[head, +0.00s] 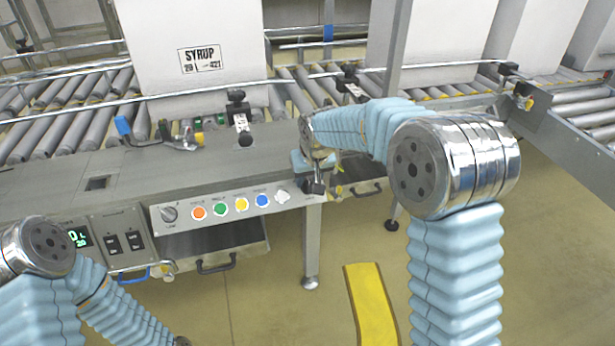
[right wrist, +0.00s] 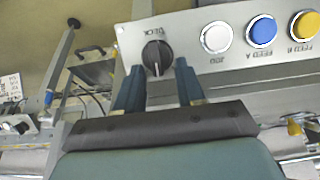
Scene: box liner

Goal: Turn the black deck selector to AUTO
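The black deck selector (right wrist: 156,56) is a round knob with a pale pointer line, on the grey control panel (right wrist: 215,12) under an upside-down DECK label. In the right wrist view its pointer stands nearly upright in the picture. My right gripper (right wrist: 157,72) is open, with one finger on each side of the knob and the tips close to the panel. I cannot tell whether they touch the knob.
Beside the selector are a white button (right wrist: 216,37), a blue button (right wrist: 262,31) and a yellow button (right wrist: 304,25). A grey selector (head: 169,213) sits at the panel's left end. A SYRUP box (head: 195,40) stands behind on the rollers. A yellow floor strip (head: 371,305) lies below.

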